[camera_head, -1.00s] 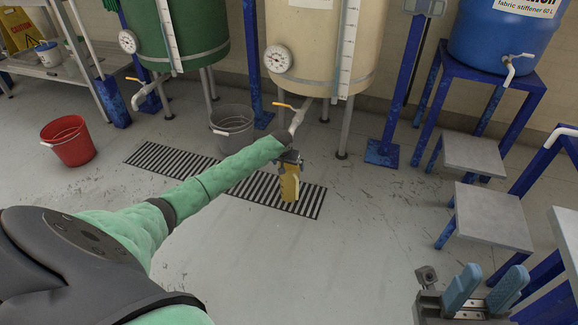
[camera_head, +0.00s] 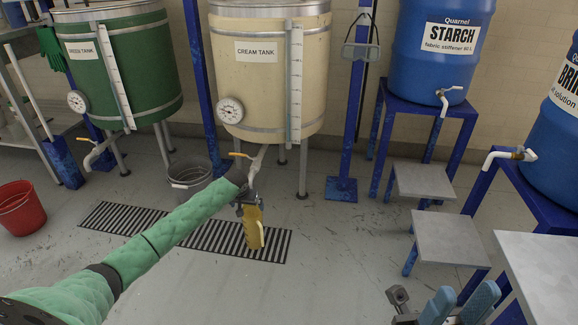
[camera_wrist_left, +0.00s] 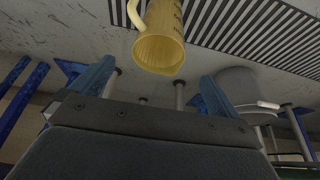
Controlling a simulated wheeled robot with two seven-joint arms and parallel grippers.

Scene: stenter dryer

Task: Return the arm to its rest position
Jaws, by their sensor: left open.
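My left arm, in a green sleeve, reaches in from the left in the head view. Its gripper (camera_head: 248,203) is open, in front of the cream tank (camera_head: 262,80). A yellow jug (camera_head: 254,228) shows just below it, over the drain grating. In the left wrist view the jug (camera_wrist_left: 160,45) is above the gap between the two blue fingers (camera_wrist_left: 152,90), its round mouth towards the camera. Whether the jug touches anything is unclear. My right gripper (camera_head: 458,305) is at the bottom right edge of the head view, its blue fingers apart with nothing visible between them.
A grey bucket (camera_head: 190,180) stands behind my left arm. A red bucket (camera_head: 20,208) is at left. Grey steps (camera_head: 447,240) and blue barrels (camera_head: 440,50) stand at right.

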